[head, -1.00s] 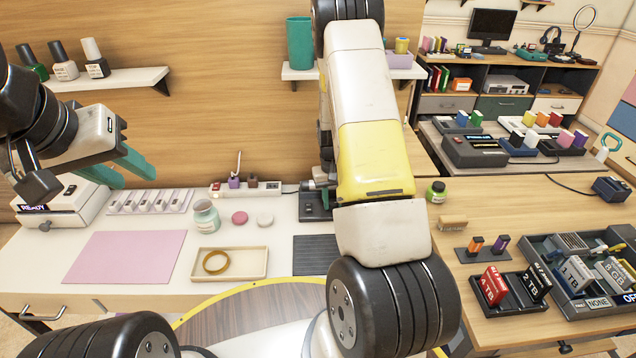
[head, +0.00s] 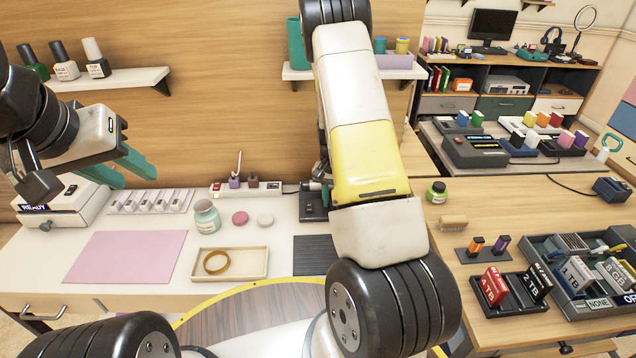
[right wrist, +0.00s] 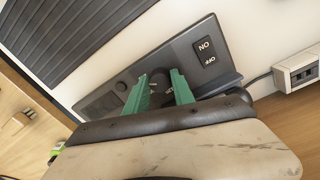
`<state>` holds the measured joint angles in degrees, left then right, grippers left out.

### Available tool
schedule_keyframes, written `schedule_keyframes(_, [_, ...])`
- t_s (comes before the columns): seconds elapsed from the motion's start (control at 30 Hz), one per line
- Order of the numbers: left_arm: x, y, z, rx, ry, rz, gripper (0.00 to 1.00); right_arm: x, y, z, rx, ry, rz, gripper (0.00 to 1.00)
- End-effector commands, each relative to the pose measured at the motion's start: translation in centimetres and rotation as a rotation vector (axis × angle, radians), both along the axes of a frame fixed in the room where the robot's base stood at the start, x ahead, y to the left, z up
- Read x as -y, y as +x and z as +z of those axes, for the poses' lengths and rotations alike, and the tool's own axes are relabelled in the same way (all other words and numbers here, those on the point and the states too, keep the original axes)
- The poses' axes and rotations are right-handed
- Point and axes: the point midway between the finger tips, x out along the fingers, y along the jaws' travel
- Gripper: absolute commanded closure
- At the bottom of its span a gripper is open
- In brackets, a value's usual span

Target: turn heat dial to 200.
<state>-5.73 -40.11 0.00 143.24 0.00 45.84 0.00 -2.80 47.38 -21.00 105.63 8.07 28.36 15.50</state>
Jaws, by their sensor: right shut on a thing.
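The dark grey heat station (head: 312,207) stands on the white bench in the head view, partly covered by my right arm. In the right wrist view the station (right wrist: 222,82) shows a rocker switch (right wrist: 205,50) marked ON and OFF. My right gripper (right wrist: 162,80) has its green fingers on either side of a dark round dial (right wrist: 158,77) and is shut on it. The dial's setting cannot be read. In the head view my right gripper is hidden behind my arm. My left gripper (head: 137,170) is open and empty above the left of the bench.
A black ribbed mat (head: 312,256) lies in front of the station. A power strip (head: 222,190) stands left of it. A tray (head: 250,251) with a tape ring, a jar (head: 206,217) and a pink mat (head: 122,258) are further left. A shelf (head: 400,74) overhangs behind.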

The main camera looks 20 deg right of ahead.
Motion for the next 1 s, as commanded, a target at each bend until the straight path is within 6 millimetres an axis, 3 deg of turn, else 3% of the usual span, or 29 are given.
schedule_keyframes(0.3, [0.0, 0.0, 0.0, 0.000, 0.000, 0.000, 0.64, 0.0, 0.1, 0.1, 0.003, -0.001, -0.003, 1.00])
schedule_keyframes(0.33, [0.0, 0.0, 0.0, 0.000, 0.000, 0.000, 0.64, 0.0, 0.1, 0.1, 0.003, -0.001, -0.003, 0.66])
schedule_keyframes(0.43, [0.0, 0.0, 0.0, 0.000, 0.000, 0.000, 0.64, 0.0, 0.1, 0.1, 0.002, 0.000, -0.002, 0.49])
schedule_keyframes(0.77, [0.0, 0.0, 0.0, 0.000, 0.000, 0.000, 0.64, 0.0, 0.0, 0.2, 0.001, 0.000, -0.001, 0.49])
schedule_keyframes(1.0, [0.0, 0.0, 0.0, 0.000, 0.000, 0.000, 0.64, -0.2, 0.3, 3.5, 0.005, 0.000, 0.000, 0.49])
